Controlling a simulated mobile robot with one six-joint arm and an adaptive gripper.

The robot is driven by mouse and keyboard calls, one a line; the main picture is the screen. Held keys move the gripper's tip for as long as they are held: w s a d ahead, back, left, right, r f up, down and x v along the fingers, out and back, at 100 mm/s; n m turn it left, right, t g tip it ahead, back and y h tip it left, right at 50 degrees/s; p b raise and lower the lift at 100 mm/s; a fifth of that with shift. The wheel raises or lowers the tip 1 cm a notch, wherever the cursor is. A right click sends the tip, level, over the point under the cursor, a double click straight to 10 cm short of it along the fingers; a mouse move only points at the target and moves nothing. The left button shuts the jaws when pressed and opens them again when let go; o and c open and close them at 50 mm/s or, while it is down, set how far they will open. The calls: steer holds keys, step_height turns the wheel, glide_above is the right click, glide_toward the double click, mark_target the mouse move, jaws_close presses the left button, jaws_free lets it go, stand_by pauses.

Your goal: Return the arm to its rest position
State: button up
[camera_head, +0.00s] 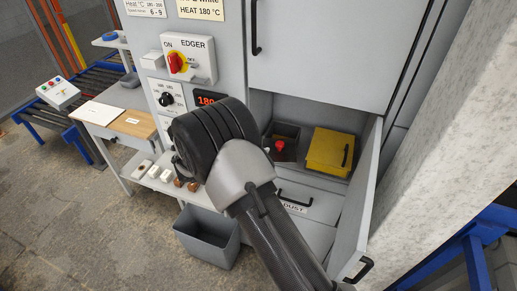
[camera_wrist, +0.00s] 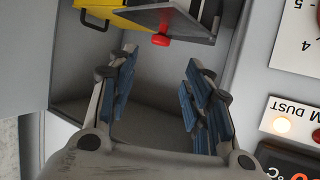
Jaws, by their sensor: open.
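My gripper (camera_wrist: 161,78) is open in the wrist view, with its two blue-padded fingers apart and nothing between them. It points toward an open grey cabinet compartment. In the wrist view a red knob (camera_wrist: 160,40) on a dark box lies beyond the fingertips, apart from them. In the head view my dark arm crosses the middle and hides the gripper. The same red knob (camera_head: 280,145) shows just right of my wrist there.
A yellow box (camera_head: 326,152) sits in the compartment. The cabinet door (camera_head: 362,205) stands open at the right, beside a pale pillar (camera_head: 445,130). A grey bin (camera_head: 207,236) and a wooden-topped table (camera_head: 135,124) are left of my arm. Open floor lies at lower left.

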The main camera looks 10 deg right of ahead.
stand_by(0.3)
steer(key=w+a+r+n+t+y, duration=0.25)
steer(key=w+r, duration=0.25)
steer(key=r, duration=0.3)
steer(key=s+a+r+n+t+y+b, duration=0.1)
steer(key=s+a+r+n+t+y, duration=0.15)
steer(key=s+r+y, duration=0.4)
steer(key=s+a+r+n+t+y+b, duration=0.1)
steer(key=a+r+n+y, duration=0.25)
steer(key=r, duration=0.55)
steer(key=s+n+g+y, duration=0.2)
steer(key=s+n+g, duration=0.1)
steer(key=s, duration=1.2)
steer(key=s+d+f+g+h, duration=0.1)
steer(key=s+d+f+g, duration=0.1)
steer(key=s, duration=0.8)
steer(key=s+d+f+g+h+b, duration=0.1)
steer(key=s+d+f+g, duration=0.2)
steer(key=s, duration=0.7)
steer(key=d+f+n, duration=0.1)
steer(key=d+f, duration=0.1)
steer(key=d, duration=0.1)
steer(key=shift+s+d+h, duration=0.3)
steer(key=shift+s+h, duration=0.05)
steer(key=shift+s, duration=0.05)
steer(key=shift+f, duration=0.1)
